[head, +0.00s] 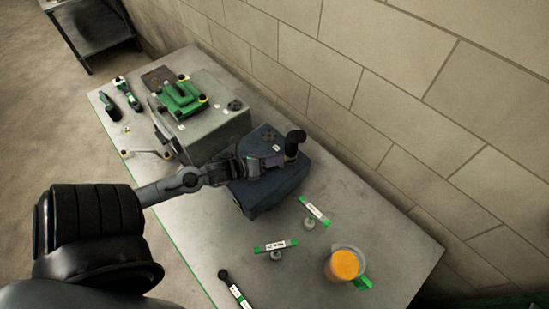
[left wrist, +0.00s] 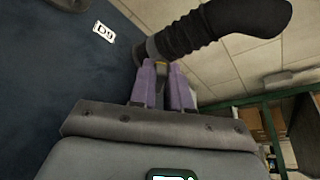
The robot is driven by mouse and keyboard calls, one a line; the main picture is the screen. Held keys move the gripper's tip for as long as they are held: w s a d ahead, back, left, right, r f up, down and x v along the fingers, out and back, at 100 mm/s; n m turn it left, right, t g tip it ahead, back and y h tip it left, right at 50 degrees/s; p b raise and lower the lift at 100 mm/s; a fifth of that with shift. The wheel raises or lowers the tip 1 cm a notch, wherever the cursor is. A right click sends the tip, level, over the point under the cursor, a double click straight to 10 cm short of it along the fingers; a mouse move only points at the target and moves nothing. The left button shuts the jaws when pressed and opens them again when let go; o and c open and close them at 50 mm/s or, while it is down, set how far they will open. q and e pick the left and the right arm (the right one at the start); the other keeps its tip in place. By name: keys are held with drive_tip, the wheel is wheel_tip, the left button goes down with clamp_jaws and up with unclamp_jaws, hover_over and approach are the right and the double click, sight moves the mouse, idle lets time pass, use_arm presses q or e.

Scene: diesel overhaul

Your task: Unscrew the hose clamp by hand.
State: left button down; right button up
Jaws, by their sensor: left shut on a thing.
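A black ribbed hose (head: 294,143) bends up from the right end of a dark blue block (head: 268,196) on the bench. In the left wrist view the hose (left wrist: 205,30) leaves a grey collar at its base. My left gripper (head: 276,161) reaches across the block to the hose base. Its two purple fingers are shut on a small yellowish part of the hose clamp (left wrist: 161,70), just beside the collar. The fingers hide most of the clamp, and it is too small to make out in the head view. My right gripper is not in view.
A grey block (head: 215,130) with a green part (head: 182,97) on top stands further back. Green-handled tools (head: 128,93) lie at the far left. A jug with orange contents (head: 344,265) and labelled pieces (head: 276,246) sit at the front right. A block wall runs behind the bench.

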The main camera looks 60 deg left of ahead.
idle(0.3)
use_arm(q)
drive_tip(key=shift+a, duration=0.1)
drive_tip(key=c, duration=1.1)
unclamp_jaws()
drive_tip(key=b+v, duration=0.1)
drive_tip(key=v, duration=0.8)
drive_tip(key=shift+s+f, duration=0.1)
drive_tip(key=shift+v, duration=0.8)
